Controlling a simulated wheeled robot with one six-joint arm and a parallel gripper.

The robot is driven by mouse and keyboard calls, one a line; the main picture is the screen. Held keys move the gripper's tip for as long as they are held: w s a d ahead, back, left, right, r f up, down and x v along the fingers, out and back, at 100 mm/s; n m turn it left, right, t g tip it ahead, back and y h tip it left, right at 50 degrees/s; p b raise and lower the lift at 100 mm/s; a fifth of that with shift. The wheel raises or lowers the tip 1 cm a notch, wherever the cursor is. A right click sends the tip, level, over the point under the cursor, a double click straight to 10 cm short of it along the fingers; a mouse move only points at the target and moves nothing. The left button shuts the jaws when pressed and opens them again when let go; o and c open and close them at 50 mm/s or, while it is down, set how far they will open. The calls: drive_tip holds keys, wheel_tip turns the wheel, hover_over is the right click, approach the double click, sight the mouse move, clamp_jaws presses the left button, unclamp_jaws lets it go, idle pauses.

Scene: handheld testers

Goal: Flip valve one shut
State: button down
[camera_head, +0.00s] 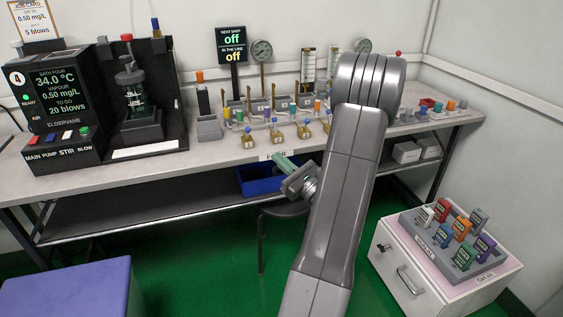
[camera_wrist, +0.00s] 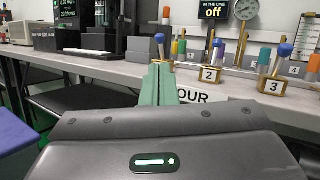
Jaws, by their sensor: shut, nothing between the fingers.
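Valve one (camera_head: 248,141) is the leftmost of a row of small brass valves with blue-tipped levers on the bench front. In the wrist view its blue-tipped lever (camera_wrist: 159,39) stands roughly upright just behind my fingertips, which hide much of its base. Valve two (camera_wrist: 210,73) and valve three (camera_wrist: 272,86) stand to its right, their levers also up and leaning slightly. My gripper (camera_head: 279,158) has green fingers, pressed together and empty. It is in front of the bench edge, below the valve row, apart from valve one; the fingers also show in the wrist view (camera_wrist: 158,72).
Coloured stoppers and gauges stand behind the valves. A bath unit (camera_head: 60,100) is at the left of the bench. A blue bin (camera_head: 255,180) and a stool (camera_head: 285,209) are below; a white cabinet (camera_head: 400,275) stands right.

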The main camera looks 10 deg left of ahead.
sight(248, 134)
drive_tip(key=b+x, duration=0.1)
drive_tip(key=x, duration=0.9)
drive_tip(key=shift+w+a+r, duration=0.15)
drive_tip(key=shift+w+a, duration=0.05)
drive_tip(key=shift+r+p, duration=0.15)
drive_tip(key=shift+p, duration=0.15)
